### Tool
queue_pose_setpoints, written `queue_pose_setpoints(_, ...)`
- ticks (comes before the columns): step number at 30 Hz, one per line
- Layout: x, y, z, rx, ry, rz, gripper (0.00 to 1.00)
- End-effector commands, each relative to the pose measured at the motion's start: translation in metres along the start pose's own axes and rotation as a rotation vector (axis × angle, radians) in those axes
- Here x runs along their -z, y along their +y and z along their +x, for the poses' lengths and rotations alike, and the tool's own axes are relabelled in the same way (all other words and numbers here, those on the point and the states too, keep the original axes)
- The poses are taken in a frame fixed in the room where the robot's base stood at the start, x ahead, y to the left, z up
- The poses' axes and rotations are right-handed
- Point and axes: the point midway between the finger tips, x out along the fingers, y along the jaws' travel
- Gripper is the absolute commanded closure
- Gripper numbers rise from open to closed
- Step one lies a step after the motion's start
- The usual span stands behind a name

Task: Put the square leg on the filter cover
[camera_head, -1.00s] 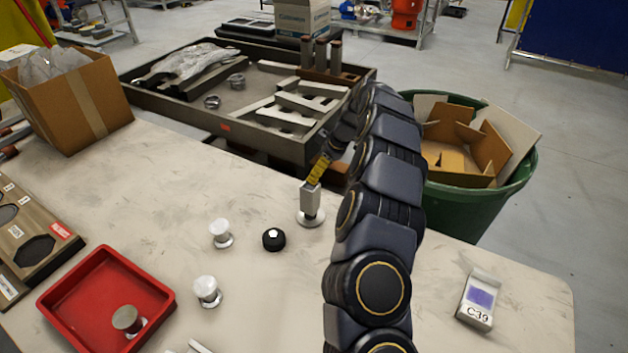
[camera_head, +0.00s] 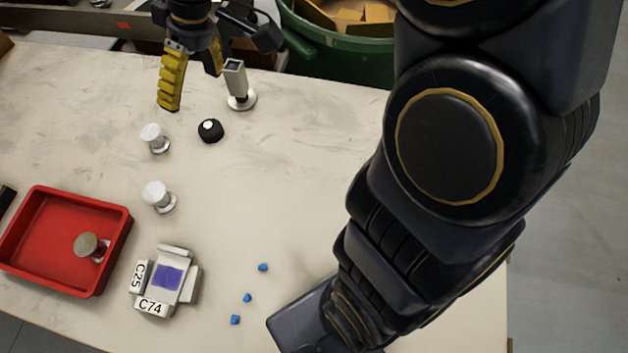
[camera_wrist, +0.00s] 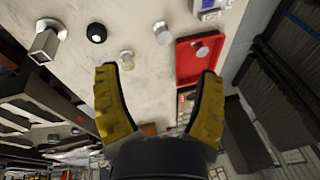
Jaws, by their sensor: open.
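The square leg (camera_head: 235,75) is a grey hollow square tube on a round foot, standing on the table near its back edge. It also shows at upper left in the wrist view (camera_wrist: 47,42). My gripper (camera_head: 192,90), with yellow ribbed fingers, is open and empty. It is left of the leg in the head view, its right finger close to the tube; contact cannot be told. The wrist view shows the fingers (camera_wrist: 157,72) spread wide. A pale block with a purple square (camera_head: 168,277) and labels C25 and C74 lies at the front; whether it is the filter cover is unclear.
A black knob (camera_head: 210,130) and two white round-topped pieces (camera_head: 152,138) (camera_head: 158,196) stand near the gripper. A red tray (camera_head: 60,202) holds a metal knob. Small blue bits (camera_head: 247,297) lie near the front. A green bin (camera_head: 340,52) stands beyond the table. The table's middle is clear.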

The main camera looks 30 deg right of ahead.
Motion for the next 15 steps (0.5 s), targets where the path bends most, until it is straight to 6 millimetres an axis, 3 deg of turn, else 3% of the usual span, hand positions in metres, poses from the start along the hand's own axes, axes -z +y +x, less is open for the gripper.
queue_pose_setpoints(3,-0.058,-0.034,-0.007,-0.055,-0.082,0.12,0.31)
queue_pose_setpoints(9,-0.152,-0.065,-0.003,-0.168,-0.188,0.381,0.31)
queue_pose_setpoints(12,-0.185,-0.072,0.001,-0.208,-0.217,0.488,0.31)
queue_pose_setpoints(15,-0.205,-0.076,0.004,-0.233,-0.235,0.559,0.31)
